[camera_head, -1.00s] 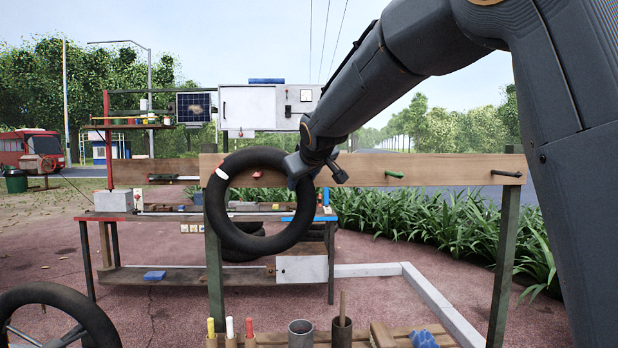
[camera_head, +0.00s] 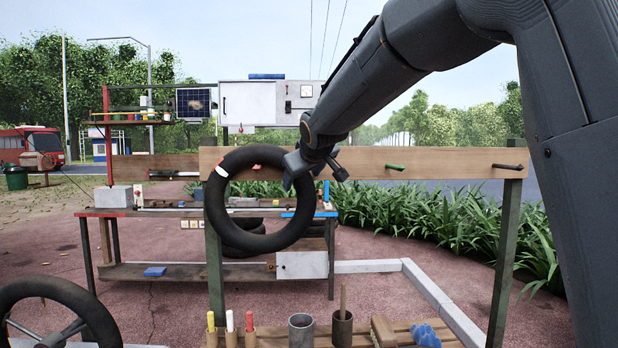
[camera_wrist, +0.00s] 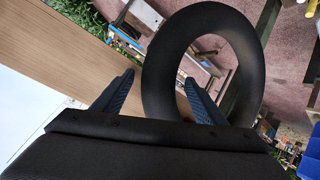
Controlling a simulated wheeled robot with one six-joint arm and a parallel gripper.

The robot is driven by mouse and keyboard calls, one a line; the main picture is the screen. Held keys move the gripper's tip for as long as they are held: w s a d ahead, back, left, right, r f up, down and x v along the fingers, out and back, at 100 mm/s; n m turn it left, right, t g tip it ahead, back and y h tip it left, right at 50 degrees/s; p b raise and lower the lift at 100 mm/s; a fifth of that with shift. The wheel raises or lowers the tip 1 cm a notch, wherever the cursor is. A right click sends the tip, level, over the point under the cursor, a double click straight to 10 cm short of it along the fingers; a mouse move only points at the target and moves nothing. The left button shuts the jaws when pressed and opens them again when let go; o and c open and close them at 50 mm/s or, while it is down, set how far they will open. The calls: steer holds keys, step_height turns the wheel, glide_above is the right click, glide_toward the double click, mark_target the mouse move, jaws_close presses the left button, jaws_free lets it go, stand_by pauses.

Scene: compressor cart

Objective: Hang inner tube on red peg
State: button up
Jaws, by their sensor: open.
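The black inner tube (camera_head: 258,242) hangs upright in front of the wooden board (camera_head: 450,158). A white band shows on its upper left. The red peg (camera_head: 257,167) shows at the inner edge of the tube's top, inside the ring, and the tube seems to rest on it. My gripper (camera_head: 290,180) is at the tube's upper right rim. In the wrist view, its two fingers (camera_wrist: 160,78) are spread apart, with the near rim of the tube (camera_wrist: 254,80) between and beyond them. Contact is unclear.
A green peg (camera_head: 394,166) and a dark peg (camera_head: 510,167) stick out farther right on the board. Below are a slatted shelf with markers, a grey cup (camera_head: 301,330) and a blue sponge (camera_head: 425,335). A workbench (camera_head: 180,270) stands behind. A wheel (camera_head: 60,290) is at lower left.

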steer(key=a+b+v, duration=0.1)
steer(key=v, duration=0.6)
steer(key=s+d+f+m+g, duration=0.1)
steer(key=s+d+f+g, duration=0.2)
steer(key=f, duration=0.5)
steer(key=s+d+f+m+g+h, duration=0.1)
steer(key=s+d+f, duration=0.2)
steer(key=s+f, duration=0.35)
steer(key=s+d+f+m+g, duration=0.1)
steer(key=s+d+f+g, duration=0.15)
steer(key=f, duration=0.65)
steer(key=s+d+f+m+g, duration=0.1)
steer(key=s+d+f+g, duration=0.1)
steer(key=s+f, duration=0.7)
steer(key=s+d+f+m+g, duration=0.2)
steer(key=s+f, duration=0.7)
steer(key=s, duration=0.6)
steer(key=shift+s+d+m+g, duration=0.3)
steer(key=shift+s+d+g, duration=0.1)
steer(key=shift+d+g, duration=0.4)
steer(key=shift+a, duration=0.1)
